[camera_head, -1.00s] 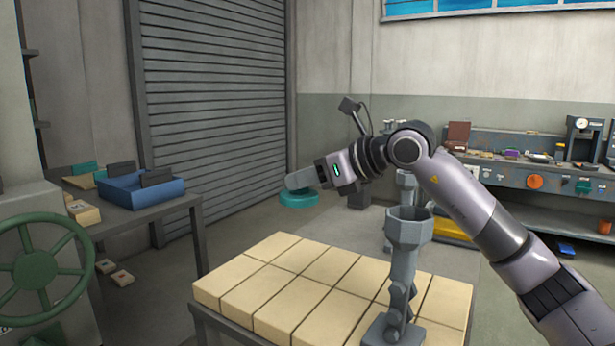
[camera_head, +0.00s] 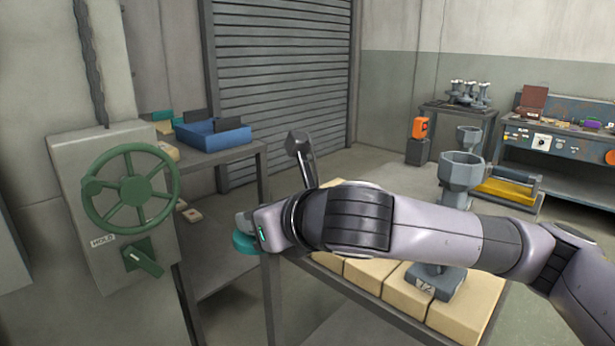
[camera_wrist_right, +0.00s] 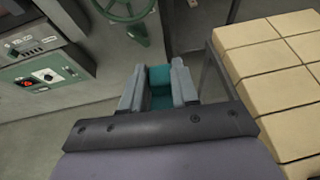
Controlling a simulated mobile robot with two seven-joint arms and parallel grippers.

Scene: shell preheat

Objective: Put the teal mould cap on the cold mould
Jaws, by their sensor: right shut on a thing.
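My right gripper (camera_head: 246,224) is shut on the teal mould cap (camera_head: 243,244). It holds the cap in the air, left of the brick-topped table. In the right wrist view, the teal cap (camera_wrist_right: 159,84) sits between the two grey fingers (camera_wrist_right: 157,94). A grey funnel-topped mould (camera_head: 460,168) stands upright on the table, to the right of the gripper; my arm hides its middle. A second grey mould (camera_head: 469,137) shows behind it. I cannot tell which one is cold. My left gripper is not in view.
A grey cabinet (camera_head: 75,170) with a green handwheel (camera_head: 132,189) stands close on the left. A blue tray (camera_head: 213,136) rests on a side table behind. The brick tabletop (camera_head: 372,275) shows under my arm. A workbench (camera_head: 560,145) is at the far right.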

